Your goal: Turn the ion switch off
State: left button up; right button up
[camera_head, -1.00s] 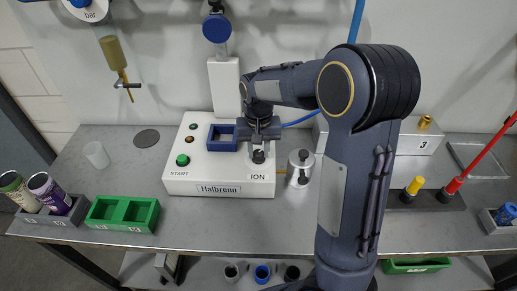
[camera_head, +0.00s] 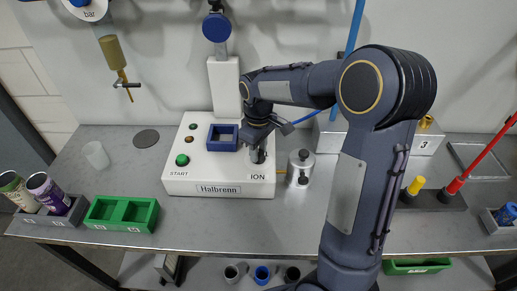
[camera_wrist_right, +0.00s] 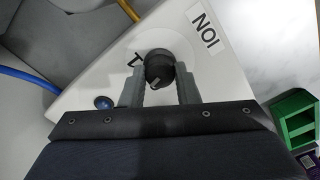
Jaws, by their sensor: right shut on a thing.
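The ION switch is a dark round knob (camera_head: 258,157) on the right front of the white Halbronn box (camera_head: 200,178), above the printed word ION. My right gripper (camera_head: 257,147) reaches down over it and partly hides it. In the right wrist view the knob (camera_wrist_right: 157,66) sits between the two grey fingers of my right gripper (camera_wrist_right: 159,86), which are shut on it. A pale pointer line shows on the knob, slanted relative to the fingers. A printed mark shows beside the knob. My left gripper is not in view.
A green START button (camera_head: 182,160) and a blue square frame (camera_head: 222,137) are on the same box. A metal canister (camera_head: 300,167) stands close to its right. A green two-slot holder (camera_head: 122,213) is at the left. Bare table lies in front of the box.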

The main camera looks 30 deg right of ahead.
jog(key=n, duration=0.6)
jog(key=shift+r, duration=0.1)
jog(key=shift+w+n, duration=0.1)
jog(key=shift+n, duration=0.3)
jog(key=o, duration=1)
jog(key=shift+c, duration=0.2)
jog(key=shift+r, duration=3.9)
